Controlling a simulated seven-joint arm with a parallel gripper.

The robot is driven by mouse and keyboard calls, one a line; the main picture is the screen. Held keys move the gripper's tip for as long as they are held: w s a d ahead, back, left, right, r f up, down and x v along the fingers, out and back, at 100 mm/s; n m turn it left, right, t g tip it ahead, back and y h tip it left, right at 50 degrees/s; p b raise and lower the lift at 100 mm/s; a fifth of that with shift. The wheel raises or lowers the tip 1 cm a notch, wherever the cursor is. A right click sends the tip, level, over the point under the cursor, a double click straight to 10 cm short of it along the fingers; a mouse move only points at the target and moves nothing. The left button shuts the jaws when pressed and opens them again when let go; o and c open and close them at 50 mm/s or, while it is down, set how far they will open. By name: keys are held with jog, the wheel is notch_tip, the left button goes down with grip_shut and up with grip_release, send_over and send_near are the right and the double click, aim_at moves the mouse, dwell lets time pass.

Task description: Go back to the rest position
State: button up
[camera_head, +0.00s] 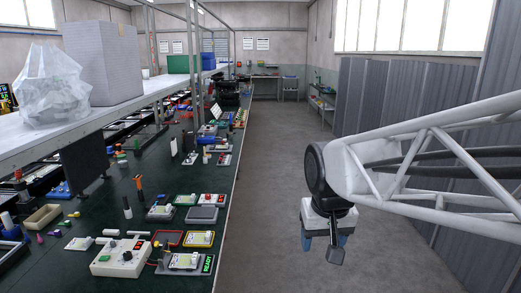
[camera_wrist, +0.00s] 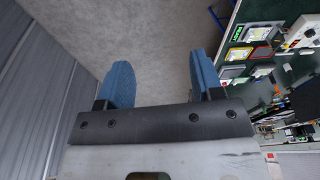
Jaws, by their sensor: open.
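My gripper (camera_head: 325,243) hangs at the end of my white lattice arm, over the open floor to the right of the workbench. In the wrist view my gripper (camera_wrist: 165,80) shows two blue fingers spread wide apart with only grey floor between them. It is open and empty, and touches nothing. The floodlight housings (camera_head: 198,239) lie on the dark green bench top (camera_head: 120,222), well to the left of the gripper. They also show at the right of the wrist view (camera_wrist: 259,33).
A control box (camera_head: 121,257) and a small READY display (camera_head: 208,264) sit at the bench's near end. A white shelf above holds a bagged item (camera_head: 55,88) and a grey stack (camera_head: 104,62). Grey partitions (camera_head: 390,95) stand on the right. The aisle floor (camera_head: 275,150) is clear.

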jog(key=s+d+f, duration=0.2)
jog(key=s+d, duration=0.1)
jog(key=s, duration=0.3)
jog(key=s+d+f+m, duration=0.1)
jog(key=s+d+f, duration=0.1)
jog(key=s, duration=0.5)
jog(key=shift+d, duration=0.45)
dwell(0.4)
